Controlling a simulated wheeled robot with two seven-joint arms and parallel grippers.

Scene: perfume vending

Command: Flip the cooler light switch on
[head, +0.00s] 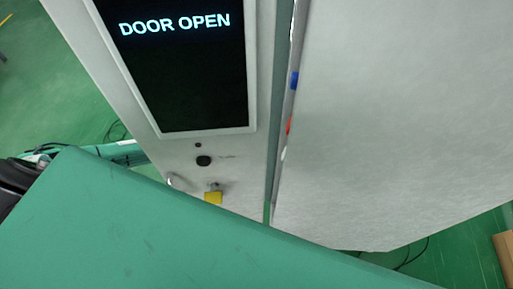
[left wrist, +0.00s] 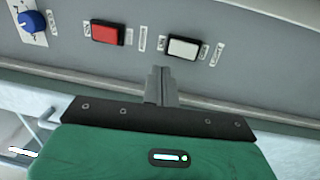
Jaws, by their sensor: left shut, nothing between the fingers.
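A grey panel in the left wrist view carries a blue knob (left wrist: 32,20), a red rocker switch (left wrist: 107,33) and a white rocker switch (left wrist: 183,47). Small labels beside them are too blurred to read, so I cannot tell from them which is the light switch. My left gripper (left wrist: 161,70) is shut and empty. Its fingertips appear just below the panel's controls, between the red and white switches and nearer the white one. Contact with either switch cannot be made out. In the head view, the blue knob (head: 294,80) and red switch (head: 288,126) show edge-on. My right gripper is not in view.
The vending cabinet's screen (head: 185,65) reads "DOOR OPEN". A yellow padlock (head: 213,197) hangs below it. A large pale panel (head: 390,120) stands to the right of the controls. A cardboard box (head: 504,254) is at the lower right on the green floor.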

